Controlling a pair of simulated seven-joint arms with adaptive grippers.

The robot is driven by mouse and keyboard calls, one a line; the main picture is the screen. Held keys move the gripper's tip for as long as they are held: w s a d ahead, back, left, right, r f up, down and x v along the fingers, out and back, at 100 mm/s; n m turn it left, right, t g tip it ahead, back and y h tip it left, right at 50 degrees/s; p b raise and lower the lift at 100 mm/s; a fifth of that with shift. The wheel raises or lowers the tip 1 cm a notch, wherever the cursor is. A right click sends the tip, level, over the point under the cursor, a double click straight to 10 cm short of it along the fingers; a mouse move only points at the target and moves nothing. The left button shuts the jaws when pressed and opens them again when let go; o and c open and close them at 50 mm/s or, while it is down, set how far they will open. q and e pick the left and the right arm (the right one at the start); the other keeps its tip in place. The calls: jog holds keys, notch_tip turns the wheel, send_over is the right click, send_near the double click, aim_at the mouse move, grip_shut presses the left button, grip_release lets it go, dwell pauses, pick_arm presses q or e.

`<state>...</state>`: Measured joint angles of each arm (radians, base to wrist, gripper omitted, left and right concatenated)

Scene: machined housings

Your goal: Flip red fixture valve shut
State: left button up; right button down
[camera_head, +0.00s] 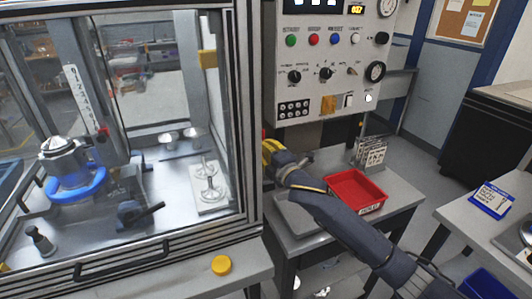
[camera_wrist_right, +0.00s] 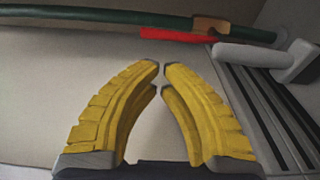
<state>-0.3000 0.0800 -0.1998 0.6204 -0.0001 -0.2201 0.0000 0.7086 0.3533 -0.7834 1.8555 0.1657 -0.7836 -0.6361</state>
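A red lever (camera_wrist_right: 178,34), which looks like the valve handle, lies nearly along a dark green pipe (camera_wrist_right: 90,17) at the top of the right wrist view. A brass-coloured fitting (camera_wrist_right: 211,25) sits on the pipe beside it. My right gripper (camera_wrist_right: 160,67) has yellow fingers with their tips almost meeting and nothing between them. It is apart from the lever, which appears beyond the tips. My left gripper is not in view.
A glass-fronted cabinet (camera_head: 247,110) stands at left, with a yellow button (camera_head: 221,265) on its front ledge. A control panel (camera_head: 325,50) is behind my right gripper. A grey handle (camera_wrist_right: 262,57) is right of the lever.

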jog(key=shift+x, duration=2.75)
jog(key=shift+w+d+r+m, duration=0.1)
jog(key=shift+d+r+m, duration=0.1)
jog(key=shift+d+m, duration=0.3)
jog(key=w+d+f+m+t+h, duration=0.1)
jog(key=d+m, duration=0.3)
jog(key=m, duration=0.5)
jog(key=w+d+f+m+t+h, duration=0.1)
jog(key=d+m, duration=0.4)
jog(key=m, duration=0.5)
jog(key=shift+w+d+f+t, duration=0.35)
jog(key=shift+w+f, duration=0.35)
jog(key=shift+f, duration=0.7)
jog(key=shift+s+f, duration=0.1)
